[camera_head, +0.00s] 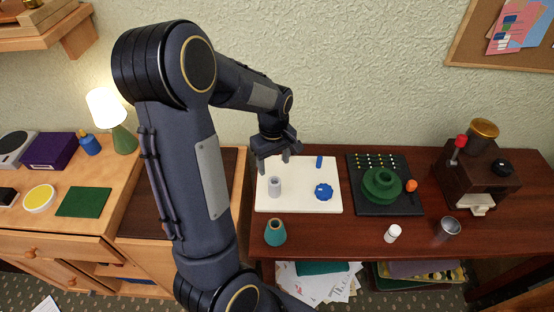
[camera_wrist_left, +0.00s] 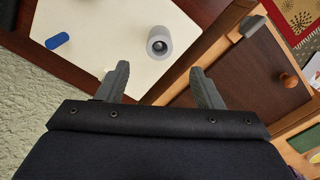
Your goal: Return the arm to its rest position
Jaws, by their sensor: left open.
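My left arm rises from the bottom of the head view and bends over toward the right. My left gripper (camera_head: 273,165) hangs above the back left corner of a white board (camera_head: 300,202) on the dark red table. Its fingers are apart with nothing between them, as the left wrist view (camera_wrist_left: 160,88) also shows. A grey cylinder (camera_head: 275,186) with a hole in its top stands on the board in front of the gripper, apart from it; the left wrist view shows it too (camera_wrist_left: 159,42). My right gripper is in neither view.
A blue peg (camera_head: 319,161) and a blue knob-like piece (camera_head: 324,191) are on the board. A teal vase (camera_head: 275,233) stands in front. A black tray (camera_head: 401,206) with a green ring (camera_head: 382,186) and a brown grinder (camera_head: 470,175) stand to the right. A lit lamp (camera_head: 108,108) stands left.

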